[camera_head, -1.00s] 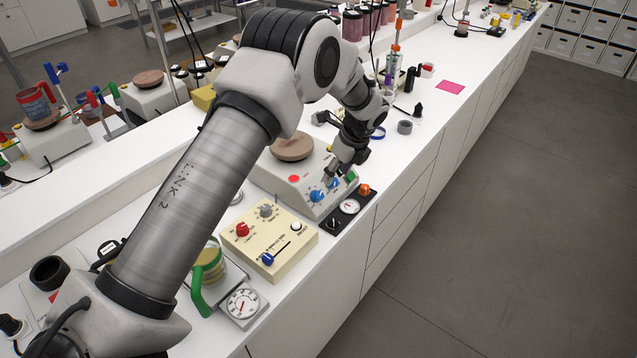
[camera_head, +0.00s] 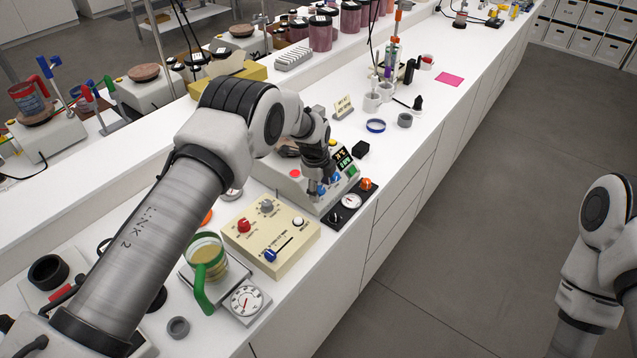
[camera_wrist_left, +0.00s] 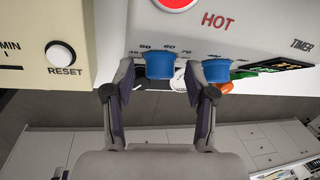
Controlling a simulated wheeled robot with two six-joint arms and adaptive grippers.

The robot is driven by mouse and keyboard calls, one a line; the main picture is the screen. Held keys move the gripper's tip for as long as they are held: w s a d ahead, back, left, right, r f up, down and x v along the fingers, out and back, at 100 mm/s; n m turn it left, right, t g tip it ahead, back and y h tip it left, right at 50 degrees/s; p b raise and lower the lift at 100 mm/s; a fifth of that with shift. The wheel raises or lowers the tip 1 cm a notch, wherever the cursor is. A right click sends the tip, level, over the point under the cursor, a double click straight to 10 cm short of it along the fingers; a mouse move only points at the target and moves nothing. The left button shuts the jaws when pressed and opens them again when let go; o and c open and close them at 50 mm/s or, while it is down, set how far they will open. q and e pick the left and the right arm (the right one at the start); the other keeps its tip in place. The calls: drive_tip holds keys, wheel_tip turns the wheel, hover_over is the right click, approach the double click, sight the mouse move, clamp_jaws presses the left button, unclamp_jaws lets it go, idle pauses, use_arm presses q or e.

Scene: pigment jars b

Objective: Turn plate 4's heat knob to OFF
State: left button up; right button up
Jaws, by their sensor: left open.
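A grey-white hotplate (camera_head: 283,182) with a red light and dark displays stands on the bench; I cannot read a plate number on it. It carries two blue knobs. My left gripper (camera_head: 318,187) is at its front panel, pointing down and largely covering the knobs. In the wrist view the left gripper (camera_wrist_left: 159,82) is open, its fingers on either side of one blue knob (camera_wrist_left: 160,65) with a printed number scale. Contact cannot be told. The second blue knob (camera_wrist_left: 216,70) lies just outside the right-hand finger. The knobs' pointers are hidden. My right gripper is out of view.
A cream control box (camera_head: 270,240) with a red knob and slider stands just left of the hotplate. A black panel with a dial (camera_head: 351,201) and orange knob lies in front. A green-handled beaker (camera_head: 207,255) stands further left. The bench's front edge is close.

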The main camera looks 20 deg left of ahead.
use_arm(q)
drive_tip(key=shift+f, duration=0.15)
drive_tip(key=shift+d, duration=0.2)
drive_tip(key=shift+c, duration=0.4)
clamp_jaws()
drive_tip(key=shift+s, duration=0.1)
